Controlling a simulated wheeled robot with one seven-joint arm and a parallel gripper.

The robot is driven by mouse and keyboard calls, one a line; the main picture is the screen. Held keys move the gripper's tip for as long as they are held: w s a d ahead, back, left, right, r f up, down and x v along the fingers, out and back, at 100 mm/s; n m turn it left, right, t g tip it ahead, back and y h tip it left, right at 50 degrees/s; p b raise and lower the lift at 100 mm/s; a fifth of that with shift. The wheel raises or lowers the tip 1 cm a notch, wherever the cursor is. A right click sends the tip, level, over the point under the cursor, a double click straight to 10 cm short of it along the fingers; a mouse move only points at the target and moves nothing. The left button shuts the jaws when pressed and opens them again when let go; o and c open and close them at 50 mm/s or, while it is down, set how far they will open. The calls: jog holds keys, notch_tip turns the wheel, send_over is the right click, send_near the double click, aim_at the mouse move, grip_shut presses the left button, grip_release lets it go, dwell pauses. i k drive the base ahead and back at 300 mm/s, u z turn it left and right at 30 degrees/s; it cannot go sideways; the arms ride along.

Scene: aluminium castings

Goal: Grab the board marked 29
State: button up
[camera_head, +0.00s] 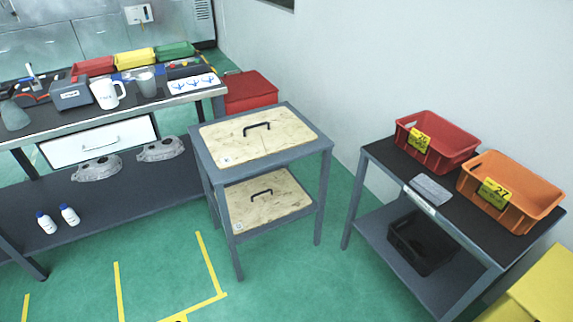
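Two light wooden boards with dark handles are on a grey two-level stand in the middle of the view. One board (285,145) lies on the top level, its handle upward. The other board (270,212) lies on the lower shelf, partly shaded by the top. Each board has a small label near its front left corner, too small to read, so I cannot tell which is marked 29. The stand (327,165) is upright on the green floor. My gripper is not in view.
A long workbench (60,132) with tools, a white jug (107,95) and metal castings is at left. A table (385,152) at right holds a red bin (455,160) and an orange bin (530,215) marked 27. A yellow box (540,290) fills the lower right corner. The front floor is clear.

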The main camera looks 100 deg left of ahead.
aim_at(253, 203)
jog(key=u, duration=4.15)
jog(key=i, duration=0.3)
jog(key=z, duration=0.25)
